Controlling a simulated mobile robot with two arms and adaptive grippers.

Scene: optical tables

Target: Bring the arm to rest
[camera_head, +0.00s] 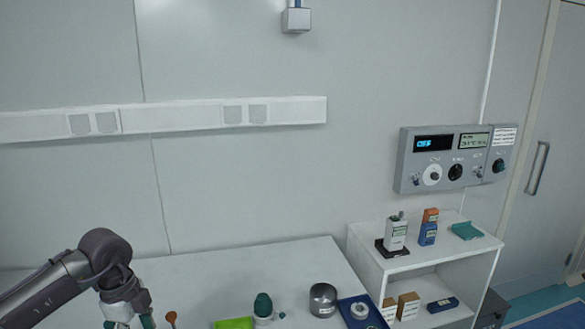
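My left arm (45,287) comes in from the left edge and bends down at a dark joint. My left gripper (130,318) points down at the bottom edge, over the left part of the pale table (240,277). Its fingertips are cut off by the frame, so I cannot tell whether it is open or shut or holds anything. My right arm and gripper are not in view.
The table's front holds a green tray (233,323), a dark green rounded item (263,304), a metal cylinder (323,299) and a blue tray (375,319). A white shelf unit (358,246) with small boxes stands right, below a wall control panel (409,176).

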